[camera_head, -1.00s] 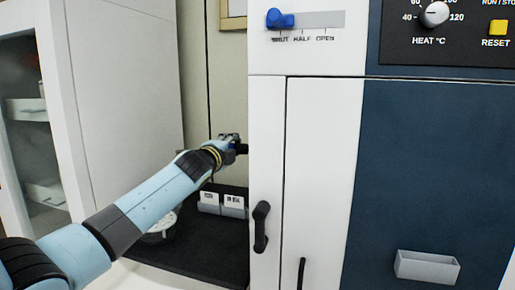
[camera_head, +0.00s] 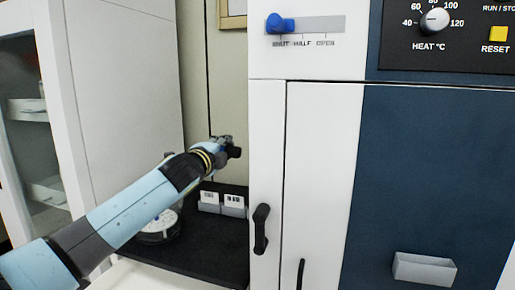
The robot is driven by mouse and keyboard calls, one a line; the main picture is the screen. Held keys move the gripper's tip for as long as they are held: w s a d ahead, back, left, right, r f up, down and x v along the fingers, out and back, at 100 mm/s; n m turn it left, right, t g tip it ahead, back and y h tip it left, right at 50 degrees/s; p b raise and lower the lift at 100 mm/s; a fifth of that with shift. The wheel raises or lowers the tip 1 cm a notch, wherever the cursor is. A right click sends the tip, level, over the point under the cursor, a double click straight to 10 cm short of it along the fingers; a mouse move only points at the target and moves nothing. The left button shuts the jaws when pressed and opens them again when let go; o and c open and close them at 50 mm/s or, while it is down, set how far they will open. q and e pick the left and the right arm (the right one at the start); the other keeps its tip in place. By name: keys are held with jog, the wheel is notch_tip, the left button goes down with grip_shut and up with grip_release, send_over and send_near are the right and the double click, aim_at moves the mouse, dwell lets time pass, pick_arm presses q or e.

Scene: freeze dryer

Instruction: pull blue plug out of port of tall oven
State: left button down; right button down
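The tall oven (camera_head: 318,170) fills the right half of the head view, with a white body and a dark blue door. My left gripper (camera_head: 235,150) is at the left side of the oven, close to its front left edge. It is small and dark here, and I cannot make out its fingers or whether it holds anything. A speck of blue shows at the gripper, but I cannot tell whether it is the plug. The port is not visible. My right gripper is not in view.
A blue slider (camera_head: 279,23) and a heat knob (camera_head: 434,20) are on the oven front. A black handle (camera_head: 261,228) is on its left edge. A dark shelf (camera_head: 200,256) holds small labelled boxes (camera_head: 221,205). A white cabinet (camera_head: 120,90) stands at the left.

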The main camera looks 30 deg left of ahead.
pick_arm(q)
jog(key=s+d+r+p, duration=0.1)
jog(key=s+r, duration=0.1)
jog(key=s, duration=0.5)
jog(key=shift+s+d+p, duration=0.2)
jog(key=shift+d+p, duration=0.1)
jog(key=shift+d, duration=0.05)
dwell(0.5)
